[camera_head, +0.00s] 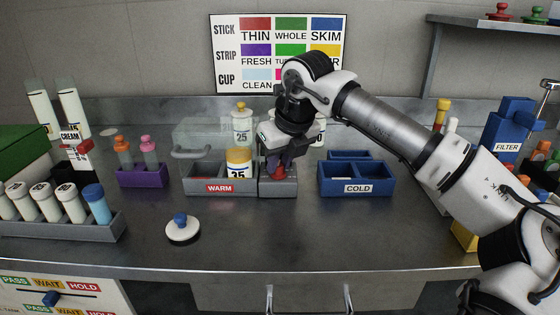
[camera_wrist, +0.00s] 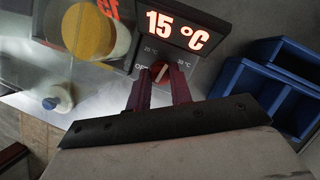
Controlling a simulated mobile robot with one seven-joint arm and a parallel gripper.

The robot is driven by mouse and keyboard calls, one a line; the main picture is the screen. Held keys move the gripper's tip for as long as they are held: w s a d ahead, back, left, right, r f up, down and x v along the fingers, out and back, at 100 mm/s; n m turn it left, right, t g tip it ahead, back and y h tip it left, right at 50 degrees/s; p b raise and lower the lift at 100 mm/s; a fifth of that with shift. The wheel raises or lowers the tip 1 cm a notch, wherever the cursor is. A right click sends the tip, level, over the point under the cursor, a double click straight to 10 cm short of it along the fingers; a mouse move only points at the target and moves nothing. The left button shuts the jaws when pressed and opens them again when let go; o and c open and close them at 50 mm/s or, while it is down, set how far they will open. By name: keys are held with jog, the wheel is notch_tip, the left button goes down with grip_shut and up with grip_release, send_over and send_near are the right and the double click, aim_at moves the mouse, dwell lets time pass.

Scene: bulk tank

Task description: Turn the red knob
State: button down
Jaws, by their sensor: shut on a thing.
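The red knob (camera_head: 279,172) sits on a small grey control box (camera_head: 279,190) at the right end of the warm bath. In the wrist view the red knob (camera_wrist: 160,71) shows between the tips of my fingers, with a pale pointer mark and an "OFF" label at its left. My gripper (camera_head: 278,163) is shut on the knob from above, and it also shows in the wrist view (camera_wrist: 160,78). The lit display (camera_wrist: 176,30) on the box reads 15 °C. Part of the knob is hidden by my fingers.
The blue COLD bin (camera_head: 357,189) stands close on the right. A white lid with a blue knob (camera_head: 182,229) lies in front; the front counter is otherwise clear.

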jog(key=c, duration=1.3)
grip_release()
jog(key=v, duration=1.4)
jog(key=shift+a+p, duration=0.1)
jog(key=shift+p, duration=0.2)
jog(key=shift+f, duration=0.1)
